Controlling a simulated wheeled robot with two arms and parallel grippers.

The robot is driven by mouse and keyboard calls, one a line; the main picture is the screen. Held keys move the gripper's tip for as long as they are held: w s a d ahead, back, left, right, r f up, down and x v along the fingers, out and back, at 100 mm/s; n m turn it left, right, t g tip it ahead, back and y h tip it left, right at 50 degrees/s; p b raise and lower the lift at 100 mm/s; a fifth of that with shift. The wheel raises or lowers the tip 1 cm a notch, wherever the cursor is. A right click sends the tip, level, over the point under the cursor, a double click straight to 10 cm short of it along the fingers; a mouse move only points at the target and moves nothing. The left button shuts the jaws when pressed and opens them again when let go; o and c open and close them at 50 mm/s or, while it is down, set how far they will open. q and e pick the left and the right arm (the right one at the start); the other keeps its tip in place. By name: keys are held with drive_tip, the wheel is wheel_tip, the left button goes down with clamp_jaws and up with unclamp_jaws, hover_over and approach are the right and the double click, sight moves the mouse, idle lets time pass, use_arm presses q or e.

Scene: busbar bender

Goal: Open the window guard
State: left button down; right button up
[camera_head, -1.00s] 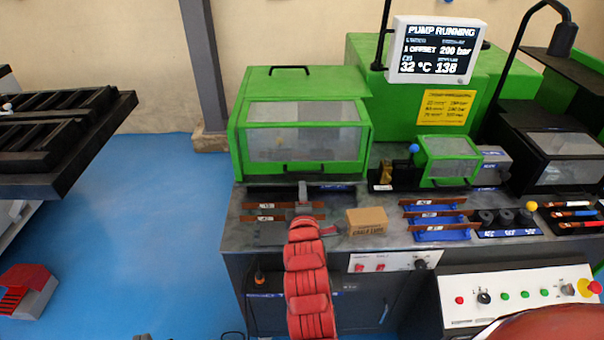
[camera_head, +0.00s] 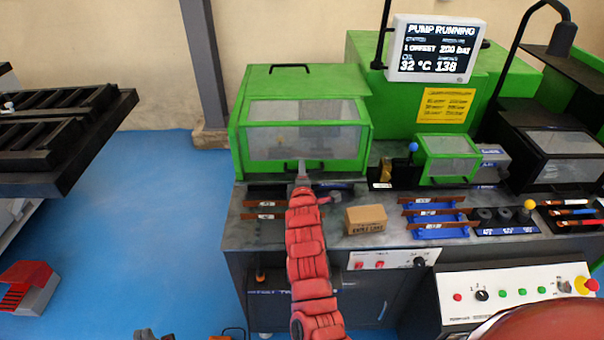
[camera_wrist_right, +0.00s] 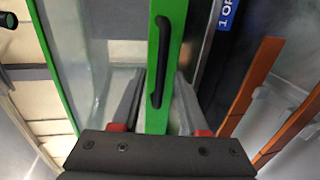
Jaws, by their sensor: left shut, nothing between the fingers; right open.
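The window guard (camera_head: 300,112) is a green-framed cover with clear panes on the bench. It is down, with its black handle (camera_head: 290,166) on the lower front edge. The right wrist view shows this handle (camera_wrist_right: 160,62) upright in the picture on the green frame bar (camera_wrist_right: 158,120). My right gripper (camera_head: 302,168) is at the handle. In the right wrist view its open fingers (camera_wrist_right: 156,95) lie on either side of the frame bar, not closed on it. My left gripper (camera_head: 153,335) shows only as a small dark part at the bottom edge, shut and empty.
A cardboard box (camera_head: 366,219) and blue racks with bars (camera_head: 438,218) stand right of my right arm. A smaller green guard (camera_head: 449,158) is further right. A screen (camera_head: 435,48) reads PUMP RUNNING. Blue floor (camera_head: 130,220) is free at left.

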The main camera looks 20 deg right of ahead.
clamp_jaws()
idle(1.4)
